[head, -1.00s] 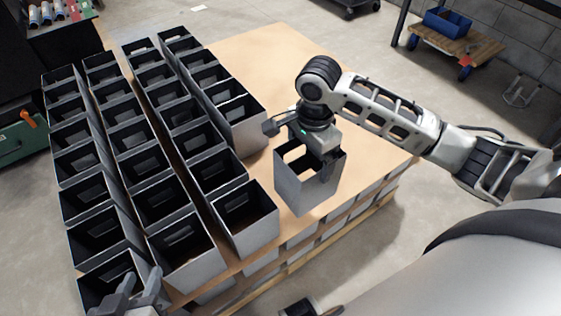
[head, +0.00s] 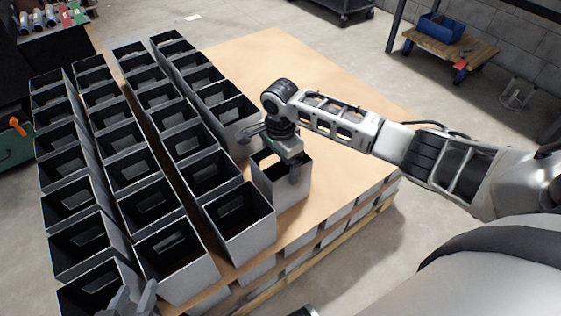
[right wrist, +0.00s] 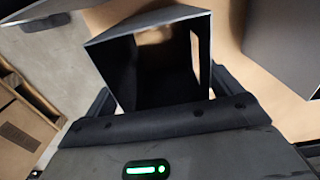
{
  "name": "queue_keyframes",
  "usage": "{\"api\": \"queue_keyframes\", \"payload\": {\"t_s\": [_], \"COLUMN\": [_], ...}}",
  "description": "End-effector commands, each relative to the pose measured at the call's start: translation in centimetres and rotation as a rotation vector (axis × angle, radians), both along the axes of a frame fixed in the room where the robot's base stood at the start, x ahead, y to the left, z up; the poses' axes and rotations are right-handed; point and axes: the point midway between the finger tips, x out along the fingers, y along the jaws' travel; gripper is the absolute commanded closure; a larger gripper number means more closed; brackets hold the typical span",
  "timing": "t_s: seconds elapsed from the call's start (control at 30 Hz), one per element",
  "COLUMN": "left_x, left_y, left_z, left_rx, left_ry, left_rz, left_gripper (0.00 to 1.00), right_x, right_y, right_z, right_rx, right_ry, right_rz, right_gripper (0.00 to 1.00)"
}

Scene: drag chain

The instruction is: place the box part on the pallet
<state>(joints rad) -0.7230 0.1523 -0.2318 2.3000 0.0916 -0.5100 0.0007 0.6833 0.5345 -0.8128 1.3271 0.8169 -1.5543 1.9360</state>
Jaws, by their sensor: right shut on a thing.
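Several rows of like boxes (head: 155,190) fill the left of the sheet. The sheet's right side is bare. A cart with a blue bin (head: 440,27) stands far off.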

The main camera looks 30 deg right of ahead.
Motion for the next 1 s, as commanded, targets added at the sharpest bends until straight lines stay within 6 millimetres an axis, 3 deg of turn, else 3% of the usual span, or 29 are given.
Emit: {"api": "queue_keyframes", "payload": {"t_s": [0.27, 0.3, 0.33, 0.67, 1.0], "left_x": [0.5, 0.5, 0.5, 0.4, 0.1], "left_y": [-0.1, 0.0, 0.0, 0.2, 0.5], "left_z": [0.5, 0.5, 0.5, 0.4, 2.6], "left_rx": [0.000, 0.000, -0.001, 0.002, 0.000], "left_ry": [-0.015, -0.016, -0.017, -0.012, -0.022], "left_rz": [-0.001, -0.001, -0.001, 0.003, 0.017], "left_gripper": [0.64, 0.64, 0.64, 0.64, 0.64], "right_x": [0.1, 0.0, 0.0, 0.1, 0.1], "right_y": [0.1, 0.1, 0.1, 0.0, 0.1], "right_z": [0.1, -0.1, -0.1, 0.7, 7.6], "right_rx": [0.002, 0.001, 0.001, 0.001, 0.003], "right_ry": [-0.003, 0.000, -0.001, -0.003, -0.004], "right_rz": [0.000, 0.000, 0.000, 0.001, 0.000], "right_gripper": [0.70, 0.07, 0.00, 0.00, 0.00]}}
